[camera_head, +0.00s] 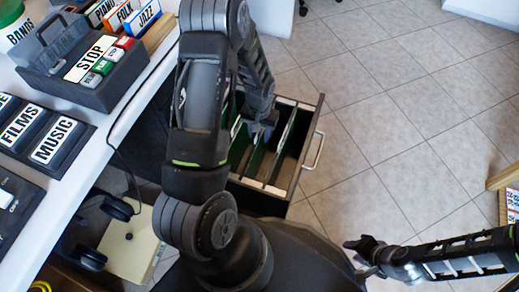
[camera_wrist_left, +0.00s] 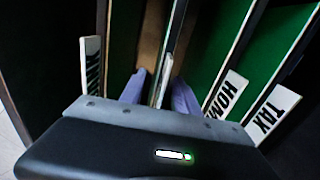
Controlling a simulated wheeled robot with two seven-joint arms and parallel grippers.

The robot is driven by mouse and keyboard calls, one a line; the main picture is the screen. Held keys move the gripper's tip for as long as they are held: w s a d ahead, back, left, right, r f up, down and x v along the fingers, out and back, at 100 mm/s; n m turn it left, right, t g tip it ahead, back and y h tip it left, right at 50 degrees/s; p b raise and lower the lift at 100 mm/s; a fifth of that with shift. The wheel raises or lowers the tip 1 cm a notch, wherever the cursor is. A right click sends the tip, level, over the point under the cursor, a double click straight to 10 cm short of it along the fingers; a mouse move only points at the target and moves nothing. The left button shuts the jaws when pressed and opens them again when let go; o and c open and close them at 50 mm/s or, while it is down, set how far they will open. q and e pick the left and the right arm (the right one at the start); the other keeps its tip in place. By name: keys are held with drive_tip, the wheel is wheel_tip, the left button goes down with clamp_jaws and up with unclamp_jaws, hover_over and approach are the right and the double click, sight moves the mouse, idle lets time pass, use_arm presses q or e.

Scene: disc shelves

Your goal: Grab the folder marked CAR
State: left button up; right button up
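An open drawer (camera_head: 311,170) holds several green hanging folders. My left gripper (camera_head: 262,124) reaches down into it, and my own arm covers part of the drawer. In the left wrist view, the two pale fingers of the left gripper (camera_wrist_left: 160,88) stand apart, one on each side of the thin edge of a folder (camera_wrist_left: 167,62). No label is readable on that folder. To its right are folders labelled HOME (camera_wrist_left: 228,95) and TAX (camera_wrist_left: 273,108). A label at left (camera_wrist_left: 92,64) is too oblique to read. I cannot make out CAR. My right gripper (camera_head: 360,256) is empty, its fingers apart, over the floor.
A white desk (camera_head: 124,108) at left carries a dark STOP box (camera_head: 97,92), FILMS and MUSIC pieces (camera_head: 50,136), and folders marked FOLK and JAZZ (camera_head: 143,14). Headphones (camera_head: 90,256) lie below it. Tiled floor at right is clear, with a wooden shelf edge (camera_head: 505,178) at far right.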

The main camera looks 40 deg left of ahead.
use_arm(q)
drive_tip(key=shift+c, duration=0.5)
clamp_jaws()
idle(0.9)
